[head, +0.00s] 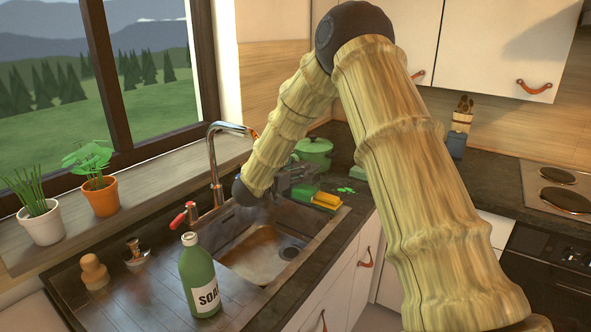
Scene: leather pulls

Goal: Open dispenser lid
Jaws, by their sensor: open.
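No part is marked as the dispenser. The likeliest is a green bottle (200,280) with a label reading "SOA", partly cut off by its curve. It stands upright on the drainboard at the front, and its pale cap (190,239) is on top. My gripper (308,172) is the grey shape beyond the sink, behind and right of my dark wrist joint. It is open, well apart from the bottle. Its fingertips are small and partly lost against the clutter there, so whether they touch anything cannot be told.
A yellow sponge (327,200) on a green holder and a green lidded pot (314,150) are close to my gripper. A tall faucet (213,165) rises behind the sink (255,262). A metal knob (136,250) and wooden piece (93,271) stand left of the bottle.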

